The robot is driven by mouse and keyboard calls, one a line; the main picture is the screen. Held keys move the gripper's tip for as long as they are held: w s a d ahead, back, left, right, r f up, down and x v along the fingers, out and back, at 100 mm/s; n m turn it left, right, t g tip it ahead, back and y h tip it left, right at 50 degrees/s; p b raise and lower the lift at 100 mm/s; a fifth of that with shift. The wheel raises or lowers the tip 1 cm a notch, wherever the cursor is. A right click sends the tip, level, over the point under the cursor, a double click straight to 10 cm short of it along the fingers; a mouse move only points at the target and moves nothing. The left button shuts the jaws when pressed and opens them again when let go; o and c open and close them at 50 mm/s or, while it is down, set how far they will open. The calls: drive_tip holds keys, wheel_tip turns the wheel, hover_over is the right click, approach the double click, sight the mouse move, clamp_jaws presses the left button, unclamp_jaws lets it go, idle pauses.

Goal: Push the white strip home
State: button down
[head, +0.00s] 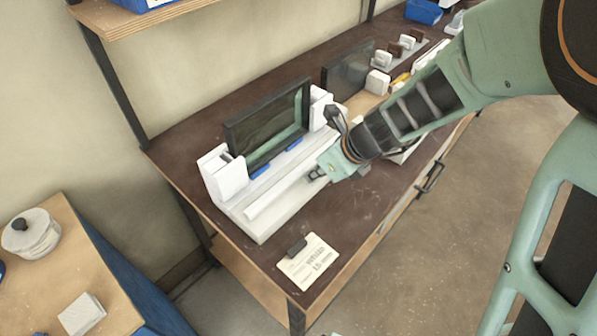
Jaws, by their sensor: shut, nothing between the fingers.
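The white strip (276,196) is a long thin bar lying lengthwise along the light clamp base (259,228) on the bench. A dark framed panel (268,124) stands upright behind it, between a white end block on the left (221,174) and another on the right (320,107). Two blue pieces (261,171) sit at the panel's foot. A pale gap shows between the strip and the blue pieces. My gripper (315,174) is shut and empty, at the strip's right end. I cannot tell whether its fingertips touch the strip.
A paper card (308,262) with a dark clip lies at the bench's near corner. A second dark panel (348,70), white blocks (378,82) and a blue bin (423,12) stand farther back. A side table (50,290) with a round pot (31,233) is at left. Bare bench lies right of the base.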

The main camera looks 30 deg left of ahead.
drive_tip(key=shift+a, duration=0.15)
drive_tip(key=shift+w+a+p, duration=0.25)
drive_tip(key=shift+a+p, duration=0.2)
drive_tip(key=shift+a, duration=0.45)
drive_tip(key=shift+w+a+p, duration=0.3)
drive_tip(key=shift+a+p, duration=0.2)
drive_tip(key=shift+a, duration=0.35)
drive_tip(key=shift+w+a+p, duration=0.25)
drive_tip(key=shift+a+p, duration=0.2)
drive_tip(key=shift+a, duration=0.45)
drive_tip(key=shift+w+a+r+p, duration=0.1)
drive_tip(key=shift+w+a+p, duration=0.1)
drive_tip(key=shift+a+p, duration=0.3)
drive_tip(key=shift+s+d+b, duration=0.3)
drive_tip(key=shift+d+b, duration=0.25)
drive_tip(key=shift+d, duration=0.35)
wheel_tip(320, 180, up, 8)
drive_tip(key=p, duration=0.8)
